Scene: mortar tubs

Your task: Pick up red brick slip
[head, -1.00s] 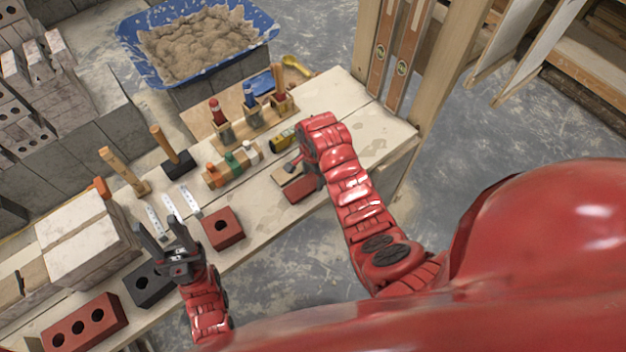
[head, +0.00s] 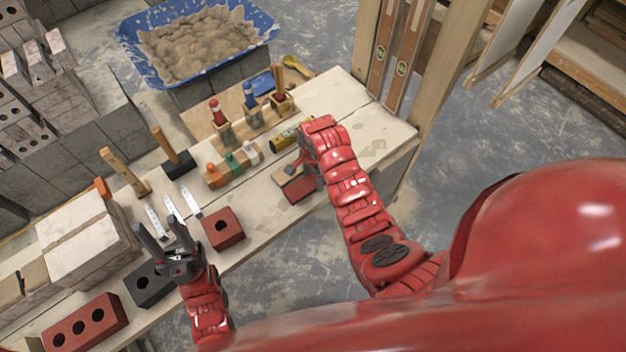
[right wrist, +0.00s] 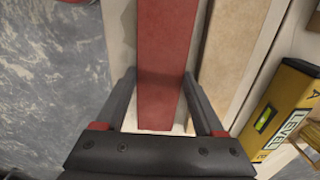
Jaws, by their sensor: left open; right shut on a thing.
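The red brick slip (head: 298,190) is a flat red strip near the bench's front edge. In the right wrist view the slip (right wrist: 166,60) runs lengthwise between the two dark fingers of my right gripper (right wrist: 160,84), which is shut on it. In the head view my right gripper (head: 301,172) is partly hidden by its own red arm. Whether the slip is clear of the bench I cannot tell. My left gripper (head: 164,234) is open and empty, above the bench between the red one-hole brick and the dark block.
A tan slip (right wrist: 236,50) lies beside the red one. A yellow level (right wrist: 285,105) lies further right in the wrist view. A red one-hole brick (head: 223,236), a dark block (head: 146,286) and a red three-hole brick (head: 84,325) are on the bench (head: 350,120). Its right end is mostly clear.

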